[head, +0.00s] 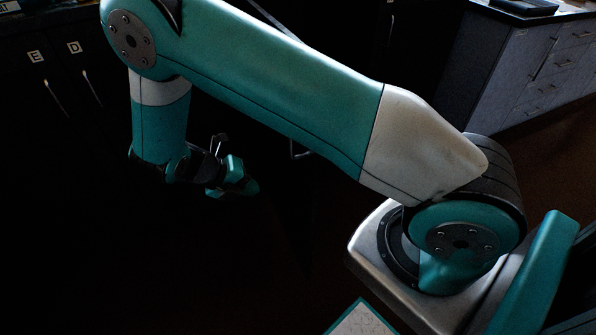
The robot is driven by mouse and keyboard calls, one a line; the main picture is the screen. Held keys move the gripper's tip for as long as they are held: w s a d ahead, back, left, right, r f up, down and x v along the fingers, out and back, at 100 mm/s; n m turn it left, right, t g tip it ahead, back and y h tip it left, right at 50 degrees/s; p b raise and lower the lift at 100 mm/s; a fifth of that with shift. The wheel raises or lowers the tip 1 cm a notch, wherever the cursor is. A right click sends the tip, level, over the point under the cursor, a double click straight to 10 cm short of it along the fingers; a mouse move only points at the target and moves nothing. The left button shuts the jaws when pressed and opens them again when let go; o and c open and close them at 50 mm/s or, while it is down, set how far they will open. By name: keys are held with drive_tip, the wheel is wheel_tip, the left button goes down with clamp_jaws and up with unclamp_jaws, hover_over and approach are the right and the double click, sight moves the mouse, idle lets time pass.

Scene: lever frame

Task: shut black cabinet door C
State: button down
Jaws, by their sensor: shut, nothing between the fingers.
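Black cabinet doors marked E (37,57) and D (73,48) stand at the upper left in the head view, each with a slim metal handle. No letter C shows; my arm covers the part of the cabinet to the right of D. A handle (299,153) shows just under my arm, on a very dark surface that may be door C standing out from the cabinet; its outline is mostly lost in shadow. My gripper (248,187) is shut and empty, low in front of the cabinet and left of that handle. I cannot tell whether it touches anything.
A grey drawer cabinet (530,75) with a dark top stands at the upper right. Brown floor (545,150) shows in front of it. The area below and left of my gripper is too dark to make out.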

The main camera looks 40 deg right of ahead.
drive_tip(key=d+n+h, duration=0.1)
drive_tip(key=n, duration=0.1)
drive_tip(key=p, duration=0.1)
approach(306, 194)
drive_tip(key=x, duration=0.5)
drive_tip(key=shift+s+f, duration=0.1)
drive_tip(key=shift+f, duration=0.25)
drive_tip(key=shift+s+d, duration=0.15)
drive_tip(key=shift+d, duration=0.4)
drive_tip(key=shift+d+p, duration=0.1)
drive_tip(key=shift+p, duration=0.2)
